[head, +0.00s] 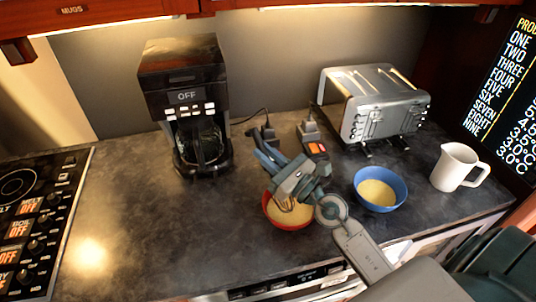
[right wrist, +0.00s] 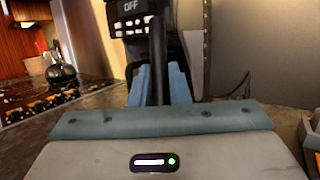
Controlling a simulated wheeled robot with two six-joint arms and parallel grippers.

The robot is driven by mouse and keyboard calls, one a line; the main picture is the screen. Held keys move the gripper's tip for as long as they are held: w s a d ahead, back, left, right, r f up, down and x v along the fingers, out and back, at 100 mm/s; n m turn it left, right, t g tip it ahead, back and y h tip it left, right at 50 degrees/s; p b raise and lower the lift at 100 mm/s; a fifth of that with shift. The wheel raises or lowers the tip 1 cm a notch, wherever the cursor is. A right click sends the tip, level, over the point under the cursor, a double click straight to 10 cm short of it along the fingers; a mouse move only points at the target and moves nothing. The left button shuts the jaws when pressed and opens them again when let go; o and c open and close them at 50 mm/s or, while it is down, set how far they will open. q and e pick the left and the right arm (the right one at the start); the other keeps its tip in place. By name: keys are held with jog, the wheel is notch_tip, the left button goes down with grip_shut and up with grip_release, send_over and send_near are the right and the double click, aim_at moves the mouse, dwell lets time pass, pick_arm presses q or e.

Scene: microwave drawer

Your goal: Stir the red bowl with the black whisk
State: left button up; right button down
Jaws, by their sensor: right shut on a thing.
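The red bowl (head: 290,227) stands on the dark counter with yellow contents. My right gripper (head: 266,155) is above the bowl, its fingers pointing towards the back of the counter. In the right wrist view the black whisk's handle (right wrist: 157,62) stands upright between the blue-grey fingers, which are shut on it. In the head view the whisk's wires (head: 288,203) show below the gripper, inside the bowl; how deep they reach is hidden. The gripper covers the bowl's far part. My left gripper is not in view.
A blue bowl (head: 381,188) with yellow contents stands right of the red one, near a white mug (head: 458,167). A toaster (head: 372,103) and a coffee maker (head: 186,103) are at the back. A stove (head: 38,215) is at left. The counter's left middle is clear.

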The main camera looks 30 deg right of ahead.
aim_at(256, 130)
jog(key=shift+w+a+r+p, duration=0.15)
jog(key=shift+w+r+p, duration=0.25)
jog(key=shift+r+p, duration=0.45)
jog(key=shift+w+a+r+p, duration=0.15)
jog(key=shift+w+r+p, duration=0.25)
jog(key=shift+r+p, duration=0.5)
jog(key=shift+w+a+r+p, duration=0.15)
jog(key=shift+w+r+p, duration=0.25)
jog(key=shift+r+p, duration=0.45)
jog(key=shift+w+a+r+p, duration=0.1)
jog(key=shift+w+r+p, duration=0.2)
jog(key=shift+r+p, duration=0.15)
jog(key=shift+f, duration=0.1)
notch_tip(256, 130, up, 4)
jog(key=p, duration=0.4)
